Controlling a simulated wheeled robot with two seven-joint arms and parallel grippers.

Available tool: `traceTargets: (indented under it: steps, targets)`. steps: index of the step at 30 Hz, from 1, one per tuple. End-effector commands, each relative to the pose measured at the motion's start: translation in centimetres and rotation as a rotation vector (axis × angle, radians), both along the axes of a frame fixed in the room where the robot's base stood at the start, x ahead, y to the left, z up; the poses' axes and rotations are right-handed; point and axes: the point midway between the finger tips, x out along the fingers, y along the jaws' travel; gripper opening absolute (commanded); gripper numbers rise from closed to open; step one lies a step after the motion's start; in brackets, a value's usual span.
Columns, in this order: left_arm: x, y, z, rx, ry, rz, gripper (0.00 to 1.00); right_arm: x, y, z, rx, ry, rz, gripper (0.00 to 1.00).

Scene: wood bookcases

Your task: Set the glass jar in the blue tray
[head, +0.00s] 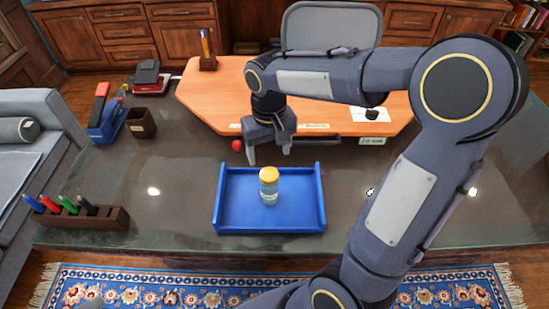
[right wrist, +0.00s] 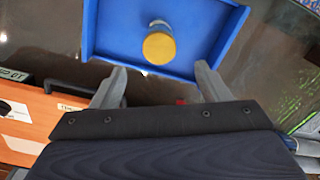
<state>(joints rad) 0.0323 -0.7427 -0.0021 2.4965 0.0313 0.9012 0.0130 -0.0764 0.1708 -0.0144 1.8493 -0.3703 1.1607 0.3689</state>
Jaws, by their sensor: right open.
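The glass jar (head: 269,190) with a yellow lid stands upright inside the blue tray (head: 233,214), a little right of the tray's middle near its back half. In the right wrist view the jar's yellow lid (right wrist: 159,48) shows from above, with the blue tray (right wrist: 105,28) around it. My right gripper (head: 268,158) is open and empty, above and behind the jar, apart from it. Its two fingers (right wrist: 160,84) show in the right wrist view with a gap between them. My left gripper is not in view.
A wooden board (head: 215,98) lies behind the tray, with a small red object (head: 237,145) near its front edge. A marker holder (head: 85,219), a brown cup (head: 141,123) and a blue stapler-like item (head: 106,120) stand at left. The grey tabletop right of the tray is clear.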

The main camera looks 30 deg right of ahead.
Motion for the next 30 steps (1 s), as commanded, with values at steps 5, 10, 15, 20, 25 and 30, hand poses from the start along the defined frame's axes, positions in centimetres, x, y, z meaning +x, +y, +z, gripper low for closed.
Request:
traceTargets:
  steps: [5,10,15,20,25,30]
  targets:
    - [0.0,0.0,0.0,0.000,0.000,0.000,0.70,-4.5,0.0,2.2,0.095,-0.101,-0.004,0.69]
    - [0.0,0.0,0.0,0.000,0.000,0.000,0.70,-10.7,1.3,3.3,0.214,-0.265,0.001,0.69]
    - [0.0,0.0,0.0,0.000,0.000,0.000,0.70,-14.8,3.0,2.9,0.289,-0.410,0.002,0.69]
    - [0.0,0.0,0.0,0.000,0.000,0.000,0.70,-16.4,4.0,2.3,0.318,-0.480,0.002,0.69]
    - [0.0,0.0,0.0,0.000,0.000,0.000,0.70,-16.6,4.1,2.2,0.322,-0.492,0.003,0.69]
    - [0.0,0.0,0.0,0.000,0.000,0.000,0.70,-16.6,4.1,2.2,0.322,-0.491,0.003,0.69]
